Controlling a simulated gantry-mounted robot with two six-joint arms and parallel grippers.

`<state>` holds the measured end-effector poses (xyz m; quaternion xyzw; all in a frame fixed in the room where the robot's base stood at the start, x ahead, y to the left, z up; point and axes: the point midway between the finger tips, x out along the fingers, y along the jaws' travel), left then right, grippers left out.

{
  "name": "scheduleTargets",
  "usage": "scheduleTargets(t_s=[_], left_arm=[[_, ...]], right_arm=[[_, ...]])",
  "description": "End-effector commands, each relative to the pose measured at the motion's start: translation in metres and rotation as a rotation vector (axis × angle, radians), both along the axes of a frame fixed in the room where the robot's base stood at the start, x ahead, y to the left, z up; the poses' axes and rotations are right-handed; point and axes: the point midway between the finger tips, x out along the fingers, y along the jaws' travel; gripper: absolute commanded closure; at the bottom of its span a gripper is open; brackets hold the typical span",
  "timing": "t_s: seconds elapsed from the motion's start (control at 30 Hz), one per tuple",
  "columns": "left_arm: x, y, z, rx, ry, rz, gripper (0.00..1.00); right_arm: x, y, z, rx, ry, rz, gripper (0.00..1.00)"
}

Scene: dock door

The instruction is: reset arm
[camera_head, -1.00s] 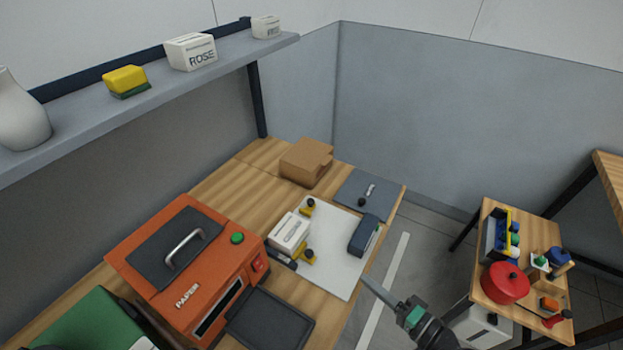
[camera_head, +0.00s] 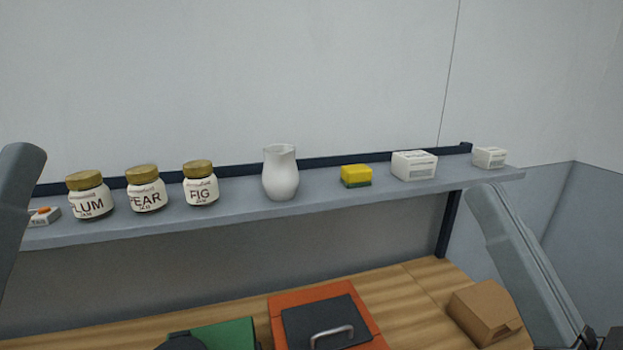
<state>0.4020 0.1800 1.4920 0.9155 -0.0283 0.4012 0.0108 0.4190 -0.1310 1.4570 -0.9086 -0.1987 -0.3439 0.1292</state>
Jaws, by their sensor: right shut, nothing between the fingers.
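My right arm (camera_head: 525,265) comes down at the right of the head view. The dark part of my right gripper (camera_head: 592,339) shows at the bottom right edge, mostly cut off by the frame. It is shut and holds nothing. My left arm (camera_head: 15,205) shows only as a grey link at the left edge. My left gripper is out of the picture.
A grey shelf (camera_head: 330,208) carries several jars, a white vase (camera_head: 281,172), a yellow-green sponge (camera_head: 356,176) and white boxes. Below, the wooden bench (camera_head: 420,285) holds an orange machine (camera_head: 370,327), a green item (camera_head: 224,335) and a cardboard box (camera_head: 485,312).

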Motion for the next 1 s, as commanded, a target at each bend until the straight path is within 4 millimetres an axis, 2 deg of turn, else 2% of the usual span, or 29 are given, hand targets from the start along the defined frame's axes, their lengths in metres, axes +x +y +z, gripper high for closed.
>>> scheduleTargets(t_s=[0.03,0.07,0.1,0.17,0.2,0.37,0.47,0.7,0.8,0.9,1.0], left_arm=[[0.000,0.000,0.000,0.000,0.000,0.000,0.50],[0.000,0.000,0.000,0.000,0.000,0.000,0.50],[0.000,0.000,0.000,0.000,0.000,0.000,0.50],[0.000,0.000,0.000,0.000,0.000,0.000,0.50],[0.001,0.000,0.034,0.000,0.003,0.000,0.50],[0.000,0.000,0.096,0.000,-0.001,0.000,0.50],[0.000,0.000,0.139,0.000,-0.001,0.000,0.50],[0.000,0.000,0.259,0.000,-0.001,0.000,0.50],[0.000,0.000,0.301,0.000,-0.001,0.000,0.50],[0.000,0.000,0.328,0.000,0.000,0.000,0.50],[0.000,0.000,0.339,0.000,0.000,0.000,0.50]], right_arm=[[-0.015,-0.005,0.027,-0.012,-0.074,-0.081,1.00],[-0.022,-0.016,0.038,-0.019,-0.109,-0.158,1.00],[-0.023,-0.032,0.041,-0.033,-0.121,-0.273,1.00],[-0.019,-0.051,0.036,-0.086,-0.106,-0.439,1.00],[-0.019,-0.049,0.072,-0.080,-0.108,-0.420,1.00],[-0.018,-0.049,0.131,-0.078,-0.105,-0.414,1.00],[-0.018,-0.049,0.174,-0.078,-0.105,-0.413,1.00],[-0.018,-0.049,0.294,-0.077,-0.104,-0.412,1.00],[-0.018,-0.049,0.335,-0.078,-0.103,-0.412,1.00],[-0.018,-0.049,0.362,-0.078,-0.103,-0.412,1.00],[-0.018,-0.049,0.374,-0.077,-0.103,-0.411,1.00]])
